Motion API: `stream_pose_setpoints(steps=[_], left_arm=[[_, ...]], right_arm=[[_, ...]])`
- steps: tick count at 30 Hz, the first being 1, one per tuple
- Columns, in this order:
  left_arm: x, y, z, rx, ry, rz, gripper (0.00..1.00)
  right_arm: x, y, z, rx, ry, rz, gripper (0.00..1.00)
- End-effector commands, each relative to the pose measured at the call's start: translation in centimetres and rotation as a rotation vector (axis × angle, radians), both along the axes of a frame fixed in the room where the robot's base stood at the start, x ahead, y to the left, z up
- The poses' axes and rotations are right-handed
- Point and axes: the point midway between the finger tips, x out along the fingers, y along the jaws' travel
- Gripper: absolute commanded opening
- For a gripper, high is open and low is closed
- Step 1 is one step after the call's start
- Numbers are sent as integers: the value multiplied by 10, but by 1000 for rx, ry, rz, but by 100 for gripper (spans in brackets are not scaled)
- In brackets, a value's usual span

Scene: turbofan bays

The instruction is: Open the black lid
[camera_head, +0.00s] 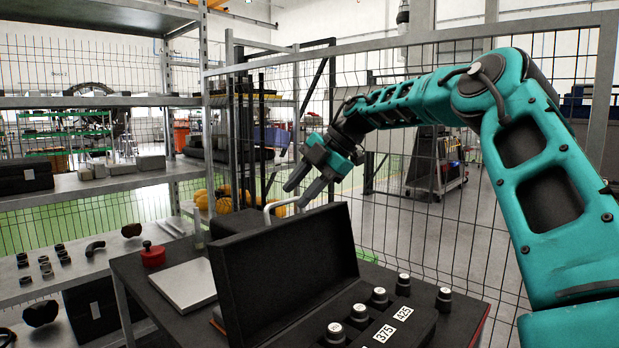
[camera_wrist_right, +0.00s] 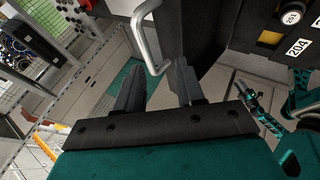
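The black lid (camera_head: 285,262) stands raised, roughly upright, at the back of a black case (camera_head: 385,325) on the dark table. Several silver-topped black cylinders and white number labels show in the case. A pale metal handle (camera_head: 281,204) shows at the lid's far side. It also shows in the right wrist view (camera_wrist_right: 149,38), beside the dark lid. My right gripper (camera_head: 296,196) is open by the handle, just above and behind the lid. In the right wrist view its fingers (camera_wrist_right: 157,78) are apart, with the handle's bend near their tips; contact is unclear. My left gripper is out of view.
A grey flat plate (camera_head: 185,284) and a red knobbed object (camera_head: 152,255) lie left of the case. Metal shelves (camera_head: 95,185) with small parts stand further left. A wire fence (camera_head: 440,230) runs behind the table.

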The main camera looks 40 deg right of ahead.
Motion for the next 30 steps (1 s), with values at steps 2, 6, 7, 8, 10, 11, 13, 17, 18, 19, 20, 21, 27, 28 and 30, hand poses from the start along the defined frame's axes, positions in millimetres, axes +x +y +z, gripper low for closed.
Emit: stream_pose_setpoints(steps=[2,6,7,8,10,11,13,17,18,19,20,21,27,28,30], left_arm=[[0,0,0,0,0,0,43],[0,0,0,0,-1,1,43],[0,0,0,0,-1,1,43],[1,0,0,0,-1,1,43],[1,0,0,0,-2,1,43],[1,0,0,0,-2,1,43],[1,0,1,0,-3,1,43],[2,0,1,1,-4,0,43],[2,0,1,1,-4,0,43],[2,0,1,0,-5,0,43],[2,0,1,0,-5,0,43],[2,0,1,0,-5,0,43],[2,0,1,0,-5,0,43],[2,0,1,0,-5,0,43],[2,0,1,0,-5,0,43]], right_arm=[[-3,-4,7,0,-3,-2,38],[-14,-14,27,0,-6,-3,38],[-18,-17,32,1,-5,-2,38],[-21,-20,38,0,-6,-3,38],[-29,-27,50,0,-6,-3,38],[-32,-30,55,1,-7,-4,38],[-39,-37,67,-1,-7,-4,38],[-49,-46,84,-1,-5,-3,38],[-51,-48,88,0,-5,-3,38],[-53,-50,91,0,-5,-3,38],[-54,-51,93,-1,-4,-2,38],[-56,-52,95,-1,-4,-2,38],[-59,-54,99,1,-2,-2,38],[-59,-54,99,1,-2,-2,38],[-59,-54,99,1,-3,-1,38]])
